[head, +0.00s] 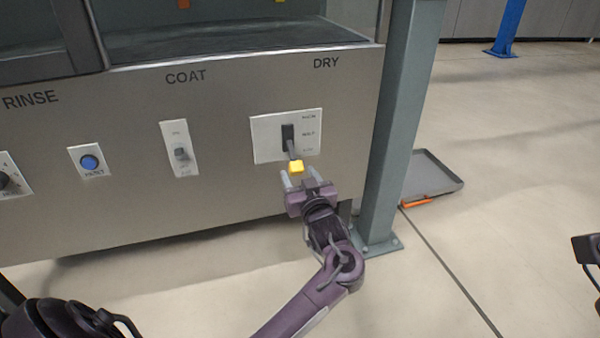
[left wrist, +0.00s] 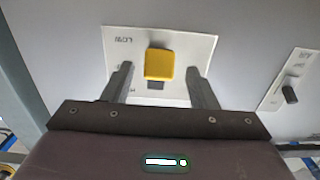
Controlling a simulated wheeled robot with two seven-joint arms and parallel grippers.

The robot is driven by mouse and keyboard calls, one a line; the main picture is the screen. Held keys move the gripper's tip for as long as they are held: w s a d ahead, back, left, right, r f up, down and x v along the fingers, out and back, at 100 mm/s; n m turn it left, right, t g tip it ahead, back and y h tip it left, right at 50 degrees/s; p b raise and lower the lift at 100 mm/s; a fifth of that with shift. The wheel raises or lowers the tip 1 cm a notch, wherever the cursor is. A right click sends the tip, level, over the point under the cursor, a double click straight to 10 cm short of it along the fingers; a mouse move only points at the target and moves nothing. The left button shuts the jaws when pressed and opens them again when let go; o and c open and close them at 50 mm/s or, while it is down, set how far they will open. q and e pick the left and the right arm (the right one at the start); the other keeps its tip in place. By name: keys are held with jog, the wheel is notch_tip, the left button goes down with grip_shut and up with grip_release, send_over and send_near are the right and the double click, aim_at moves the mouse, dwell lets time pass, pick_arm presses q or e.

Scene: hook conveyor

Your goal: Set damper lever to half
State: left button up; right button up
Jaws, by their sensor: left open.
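The damper lever (head: 296,166) has a yellow knob and sticks out of a dark slot in a white plate (head: 268,138) under the word DRY. Labels run down the plate's right side, too small to read surely. The lever points outward and down, near the lower part of the slot. My left gripper (head: 306,180) is open just below and in front of the knob. In the left wrist view the yellow knob (left wrist: 159,64) shows between the two spread fingers, with space on both sides. The lever's shaft is mostly hidden there. My right gripper is not clearly in view.
Left of the plate are a grey switch (head: 182,153) under COAT, a blue button (head: 89,162) and a dark knob (head: 4,180). A grey-green post (head: 396,130) stands close to my left gripper's right. A grey tray (head: 430,174) lies on the floor beyond it.

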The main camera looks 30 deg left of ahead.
aim_at(293, 157)
pick_arm(q)
jog(key=shift+b+x, duration=0.55)
jog(key=shift+x, duration=1.35)
jog(key=shift+w, duration=0.1)
grip_shut()
